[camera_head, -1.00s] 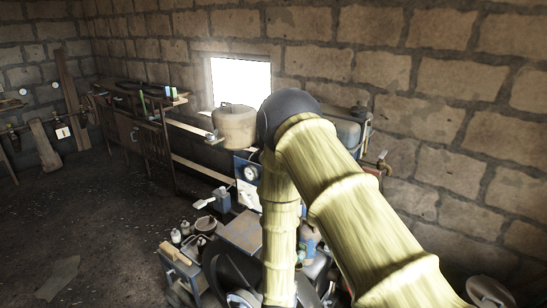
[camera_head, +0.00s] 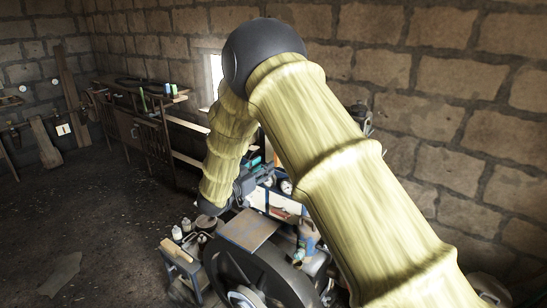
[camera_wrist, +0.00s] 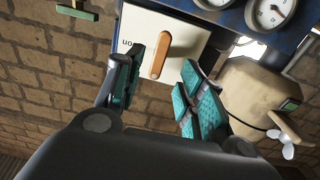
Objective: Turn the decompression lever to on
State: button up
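The decompression lever (camera_wrist: 161,56) is an orange-brown handle on a white panel (camera_wrist: 182,36), seen in the wrist view. Small dark lettering that looks like an upside-down "on" is at the panel's left side. My gripper (camera_wrist: 166,72) is open, with its teal-padded fingers spread to the left and right of the lever. The left finger is close to the lever; I cannot tell whether it touches. In the head view my gripper (camera_head: 258,168) is small beside the engine's panel, and the lever cannot be made out there.
Round gauges (camera_wrist: 272,12) sit on a blue board beside the white panel. A beige tank (camera_wrist: 248,92) stands at the right of the wrist view. In the head view a large dark flywheel (camera_head: 228,272) and a small side table (camera_head: 180,262) are below my arm. A stone wall stands behind.

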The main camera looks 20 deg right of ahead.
jog(key=p+x, duration=0.3)
jog(key=x, duration=0.3)
jog(key=shift+w+d, duration=0.25)
jog(key=shift+d, duration=0.1)
grip_shut()
